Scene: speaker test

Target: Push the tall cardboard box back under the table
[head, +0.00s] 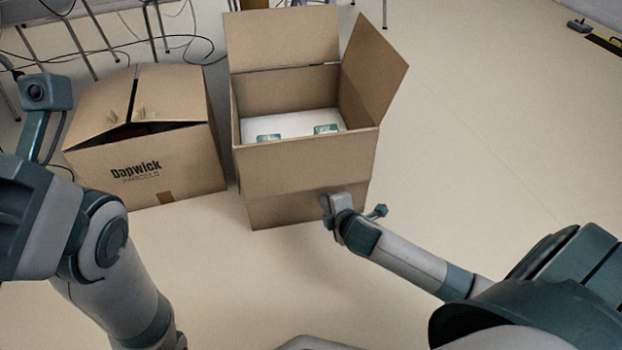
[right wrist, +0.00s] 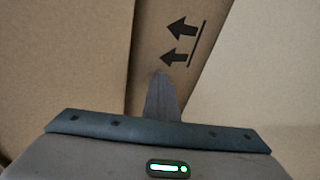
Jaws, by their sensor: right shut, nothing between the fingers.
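The tall cardboard box (head: 290,165) stands upright and open-topped in the middle of the head view, two flaps raised. A white item (head: 290,124) with teal labels lies inside it. My right gripper (head: 327,204) is shut and empty, at the lower right of the box's front face; it looks very close to or touching it. In the right wrist view, its shut fingers (right wrist: 162,90) point at brown cardboard (right wrist: 185,40) printed with black arrows. The table (head: 100,35) shows only as metal legs and an edge at the top left. My left gripper is out of view; only my left arm shows.
A lower cardboard box (head: 170,160) marked "Dapwick" stands close to the left of the tall box, its top flaps nearly closed. Black cables (head: 185,45) hang and loop among the legs behind it.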

